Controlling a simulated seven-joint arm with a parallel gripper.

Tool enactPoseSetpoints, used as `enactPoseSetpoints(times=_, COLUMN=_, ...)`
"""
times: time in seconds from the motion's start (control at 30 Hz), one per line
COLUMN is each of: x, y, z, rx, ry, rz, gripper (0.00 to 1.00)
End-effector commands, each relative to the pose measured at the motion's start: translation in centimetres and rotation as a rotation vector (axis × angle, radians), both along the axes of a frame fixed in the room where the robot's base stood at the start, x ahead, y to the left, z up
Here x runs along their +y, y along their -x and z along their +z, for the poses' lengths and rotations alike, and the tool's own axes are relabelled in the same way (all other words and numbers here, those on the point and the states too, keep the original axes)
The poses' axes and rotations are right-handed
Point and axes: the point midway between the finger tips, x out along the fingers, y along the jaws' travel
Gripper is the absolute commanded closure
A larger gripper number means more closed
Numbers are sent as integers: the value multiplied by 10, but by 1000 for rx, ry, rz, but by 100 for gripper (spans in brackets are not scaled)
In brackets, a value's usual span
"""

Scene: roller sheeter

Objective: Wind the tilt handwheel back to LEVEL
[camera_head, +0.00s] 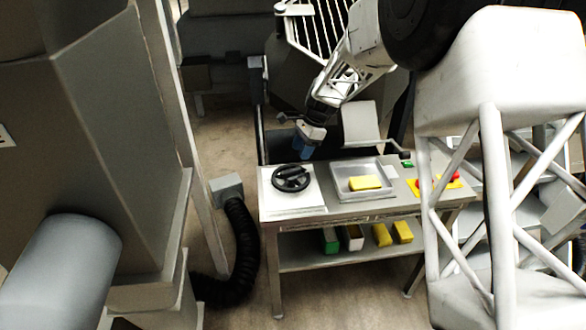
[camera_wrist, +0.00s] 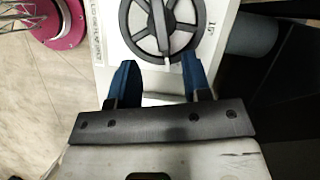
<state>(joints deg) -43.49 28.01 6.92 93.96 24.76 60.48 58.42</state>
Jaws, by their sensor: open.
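The tilt handwheel (camera_head: 291,178) is a black spoked wheel with a crank knob, lying on a white plate (camera_head: 290,203) at the left end of the metal bench. My gripper (camera_head: 308,150) hangs just behind and above the wheel. In the wrist view its two blue fingers (camera_wrist: 158,75) are apart and empty, near the wheel's lower rim; contact cannot be told.
A metal tray (camera_head: 375,194) with a yellow block (camera_head: 365,183) sits right of the wheel. Red and green buttons are further right. Several coloured boxes stand on the lower shelf. A grey column with a black hose (camera_head: 243,240) stands left of the bench.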

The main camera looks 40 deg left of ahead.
Motion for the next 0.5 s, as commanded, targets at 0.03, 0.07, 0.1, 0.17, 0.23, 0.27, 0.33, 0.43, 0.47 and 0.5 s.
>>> enactPoseSetpoints(times=0.03, x=2, y=0, z=-1, rx=2, ry=1, rz=-1, gripper=55)
enactPoseSetpoints(times=0.07, x=3, y=1, z=-2, rx=2, ry=1, rz=-1, gripper=55)
enactPoseSetpoints(times=0.1, x=3, y=1, z=-2, rx=2, ry=2, rz=-1, gripper=55)
enactPoseSetpoints(times=0.17, x=3, y=1, z=-2, rx=3, ry=1, rz=-1, gripper=55)
enactPoseSetpoints(times=0.23, x=2, y=1, z=-2, rx=2, ry=2, rz=-1, gripper=55)
enactPoseSetpoints(times=0.27, x=2, y=1, z=-2, rx=2, ry=1, rz=-1, gripper=55)
enactPoseSetpoints(times=0.33, x=2, y=1, z=-2, rx=2, ry=2, rz=-1, gripper=55)
enactPoseSetpoints(times=0.43, x=2, y=1, z=-3, rx=3, ry=1, rz=-1, gripper=55)
enactPoseSetpoints(times=0.47, x=2, y=1, z=-3, rx=3, ry=1, rz=-1, gripper=55)
enactPoseSetpoints(times=0.5, x=3, y=2, z=-5, rx=3, ry=1, rz=-1, gripper=55)
